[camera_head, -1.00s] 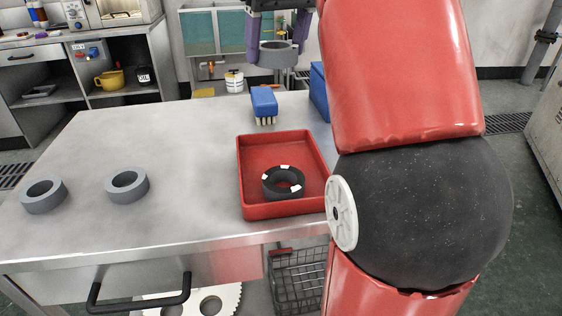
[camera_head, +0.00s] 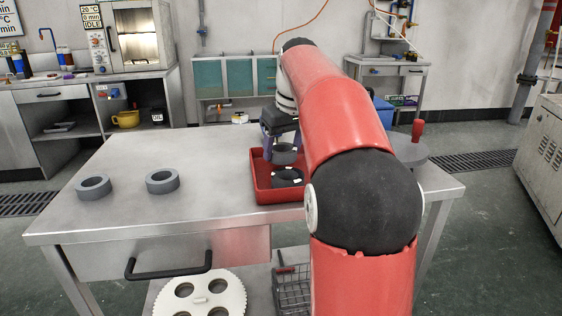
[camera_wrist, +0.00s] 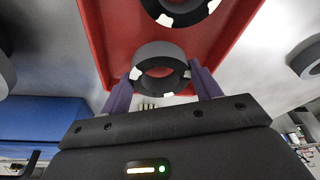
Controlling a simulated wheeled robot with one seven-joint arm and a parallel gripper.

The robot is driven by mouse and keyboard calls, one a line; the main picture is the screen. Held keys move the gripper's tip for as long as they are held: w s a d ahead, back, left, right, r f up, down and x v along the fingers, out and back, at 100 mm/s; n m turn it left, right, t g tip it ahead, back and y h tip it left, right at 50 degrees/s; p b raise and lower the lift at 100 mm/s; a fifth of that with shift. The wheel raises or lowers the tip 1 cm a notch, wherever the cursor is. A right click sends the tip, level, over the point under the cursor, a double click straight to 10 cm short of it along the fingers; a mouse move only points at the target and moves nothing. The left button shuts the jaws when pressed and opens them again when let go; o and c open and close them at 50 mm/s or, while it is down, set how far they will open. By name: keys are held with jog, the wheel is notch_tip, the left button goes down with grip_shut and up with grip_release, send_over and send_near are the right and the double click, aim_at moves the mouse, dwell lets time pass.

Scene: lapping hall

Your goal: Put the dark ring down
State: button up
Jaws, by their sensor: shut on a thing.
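My gripper (camera_head: 280,148) is shut on a ring (camera_head: 284,154), holding it above the red tray (camera_head: 262,194). In the wrist view the held ring (camera_wrist: 160,50) sits between the purple fingers, with a grey outside and a dark face with white marks. A second dark ring with white patches (camera_head: 287,180) lies in the tray, below the held one; part of it shows at the top of the wrist view (camera_wrist: 182,16). Whether the held ring touches anything below cannot be told.
Two grey rings (camera_head: 93,187) (camera_head: 162,181) lie on the steel table (camera_head: 150,215), left of the tray. A grey disc (camera_head: 410,152) with a red handle stands at the right. A blue box (camera_head: 383,113) is partly behind my arm. The table between rings and tray is clear.

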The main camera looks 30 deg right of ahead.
aim_at(290, 153)
jog(key=shift+s+b+x, duration=0.2)
jog(key=shift+b+x, duration=0.2)
jog(key=shift+x, duration=0.75)
jog(key=o, duration=1.1)
jog(key=shift+d, duration=0.1)
jog(key=p+v, duration=0.3)
jog(key=v, duration=0.8)
jog(key=shift+r, duration=0.35)
jog(key=shift+s+r+p, duration=0.15)
jog(key=shift+r+p, duration=0.15)
jog(key=s+a+f, duration=0.5)
jog(key=s+f, duration=0.2)
jog(key=s+a+f+t, duration=0.1)
jog(key=s+a+f, duration=0.4)
jog(key=s+f, duration=0.3)
jog(key=s+a+f+m+t, duration=0.1)
jog(key=s+a+f, duration=0.5)
jog(key=s+f, duration=0.2)
